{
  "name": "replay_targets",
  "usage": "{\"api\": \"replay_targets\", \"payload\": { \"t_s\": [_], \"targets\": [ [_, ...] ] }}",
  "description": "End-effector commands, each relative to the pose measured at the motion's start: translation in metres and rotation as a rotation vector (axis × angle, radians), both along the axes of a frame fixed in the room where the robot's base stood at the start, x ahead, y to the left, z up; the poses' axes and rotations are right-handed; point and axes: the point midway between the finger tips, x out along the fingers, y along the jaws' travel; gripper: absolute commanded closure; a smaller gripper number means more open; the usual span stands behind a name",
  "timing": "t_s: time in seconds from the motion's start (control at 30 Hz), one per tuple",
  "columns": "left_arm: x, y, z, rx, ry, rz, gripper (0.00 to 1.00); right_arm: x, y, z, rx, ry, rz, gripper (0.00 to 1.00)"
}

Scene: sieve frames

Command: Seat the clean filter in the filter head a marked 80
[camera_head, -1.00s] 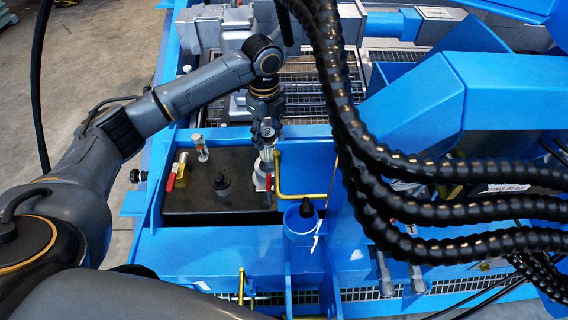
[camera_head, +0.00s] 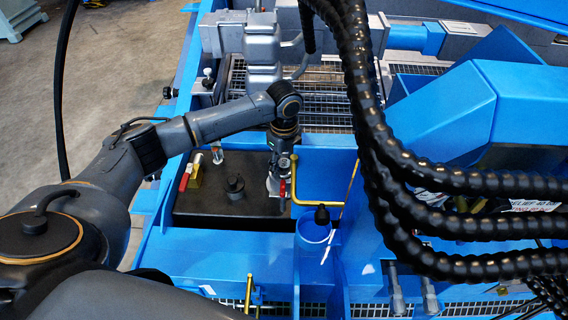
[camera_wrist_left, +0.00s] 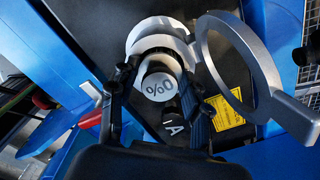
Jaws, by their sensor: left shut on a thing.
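My left gripper (camera_head: 279,168) points down over the dark tank top, at a pale fitting (camera_head: 272,188) near the red lever. In the left wrist view my left gripper (camera_wrist_left: 160,105) is shut around a pale, round-ended piece (camera_wrist_left: 160,87) with dark characters that look like "%0"; it appears to be the clean filter. A white round collar (camera_wrist_left: 153,35) lies just beyond it, probably the filter head. I cannot tell whether the piece sits inside the collar or only in front of it. Part of an "A" label shows below. My right gripper is not in view.
A large grey ring (camera_wrist_left: 240,62) stands close right of the fingers, with a yellow label (camera_wrist_left: 226,111) behind. A red lever (camera_head: 282,189), a yellow pipe (camera_head: 312,202), a black cap (camera_head: 235,187) and a blue cup (camera_head: 314,232) are nearby. Thick black hoses (camera_head: 385,150) hang to the right.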

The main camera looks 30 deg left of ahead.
Motion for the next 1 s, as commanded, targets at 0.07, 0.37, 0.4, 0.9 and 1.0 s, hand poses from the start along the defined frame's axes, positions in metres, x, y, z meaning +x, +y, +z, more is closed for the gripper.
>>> {"api": "replay_targets", "payload": {
  "t_s": [0.07,0.37,0.4,0.9,1.0],
  "targets": [
    [0.0,0.0,-0.001,0.0,0.0,0.0,0.89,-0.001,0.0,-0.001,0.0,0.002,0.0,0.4],
    [0.0,0.0,-0.003,0.0,0.0,0.0,0.3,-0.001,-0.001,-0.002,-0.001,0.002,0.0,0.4],
    [0.0,0.0,-0.002,0.0,0.0,0.0,0.3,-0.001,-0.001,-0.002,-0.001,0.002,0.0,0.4],
    [0.001,0.0,0.052,-0.001,-0.002,0.0,0.3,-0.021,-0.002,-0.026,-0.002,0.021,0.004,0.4],
    [0.001,0.0,0.066,-0.001,-0.002,0.0,0.3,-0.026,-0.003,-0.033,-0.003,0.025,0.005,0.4]
  ]
}}
